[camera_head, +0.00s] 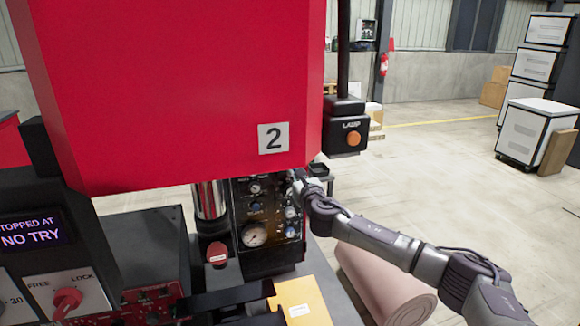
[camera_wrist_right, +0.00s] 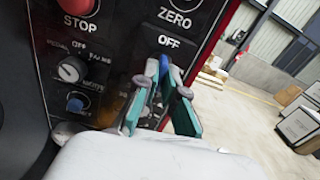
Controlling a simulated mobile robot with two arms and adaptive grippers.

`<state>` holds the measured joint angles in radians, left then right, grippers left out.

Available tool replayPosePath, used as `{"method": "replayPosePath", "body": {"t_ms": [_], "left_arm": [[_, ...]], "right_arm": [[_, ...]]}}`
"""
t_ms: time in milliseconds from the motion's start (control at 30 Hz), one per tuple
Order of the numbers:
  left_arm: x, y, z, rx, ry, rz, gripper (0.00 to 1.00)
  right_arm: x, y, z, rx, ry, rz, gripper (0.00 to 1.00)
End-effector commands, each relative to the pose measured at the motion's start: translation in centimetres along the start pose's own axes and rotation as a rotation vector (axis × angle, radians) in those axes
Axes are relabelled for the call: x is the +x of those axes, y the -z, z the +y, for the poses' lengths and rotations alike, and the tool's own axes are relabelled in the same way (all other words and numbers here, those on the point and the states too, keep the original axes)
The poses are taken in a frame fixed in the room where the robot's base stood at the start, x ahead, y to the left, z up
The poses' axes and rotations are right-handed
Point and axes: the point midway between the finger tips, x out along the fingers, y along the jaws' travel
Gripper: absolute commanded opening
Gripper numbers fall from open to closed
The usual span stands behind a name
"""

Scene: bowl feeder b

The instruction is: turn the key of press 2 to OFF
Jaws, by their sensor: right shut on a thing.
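My right gripper (camera_head: 298,182) reaches this panel's upper right edge from the right. In the right wrist view, my right gripper (camera_wrist_right: 162,80) has its teal-padded fingers shut around a small blue-topped key (camera_wrist_right: 159,67). The key is just below the "OFF" label (camera_wrist_right: 169,42). The fingers hide most of the key and its lock, so its exact angle cannot be told. My left gripper is not in view.
A red STOP button (camera_wrist_right: 78,5) and a selector knob (camera_wrist_right: 71,70) are left of the key. A black lamp box (camera_head: 345,135) hangs above my right arm. A pink roll (camera_head: 385,280) lies below the arm. Open floor extends to the right.

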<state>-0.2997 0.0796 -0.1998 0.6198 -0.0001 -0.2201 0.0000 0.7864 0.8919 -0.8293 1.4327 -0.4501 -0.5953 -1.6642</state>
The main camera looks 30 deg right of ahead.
Motion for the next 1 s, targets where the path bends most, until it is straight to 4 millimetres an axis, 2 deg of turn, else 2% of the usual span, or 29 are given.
{"method": "replayPosePath", "body": {"t_ms": [33, 67, 100, 200, 233, 567, 1000], "left_arm": [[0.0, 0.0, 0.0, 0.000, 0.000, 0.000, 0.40], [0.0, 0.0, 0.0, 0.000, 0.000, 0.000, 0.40], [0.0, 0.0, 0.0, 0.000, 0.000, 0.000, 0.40], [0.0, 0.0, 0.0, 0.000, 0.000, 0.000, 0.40], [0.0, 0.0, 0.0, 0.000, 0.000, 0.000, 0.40], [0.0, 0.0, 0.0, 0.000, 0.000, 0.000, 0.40], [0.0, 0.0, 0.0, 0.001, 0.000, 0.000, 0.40]], "right_arm": [[0.0, 0.1, 0.0, 0.001, 0.000, 0.001, 0.00], [0.0, 0.1, 0.0, 0.001, 0.000, 0.001, 0.11], [0.0, 0.1, 0.0, 0.002, 0.000, 0.001, 0.18], [0.0, 0.1, 0.0, 0.003, 0.000, 0.001, 0.35], [0.0, 0.1, 0.0, 0.003, 0.000, 0.001, 0.37], [-0.3, 0.1, 0.0, 0.004, 0.000, 0.001, 0.37], [-4.7, 0.1, 0.0, 0.002, -0.001, 0.001, 0.37]]}}
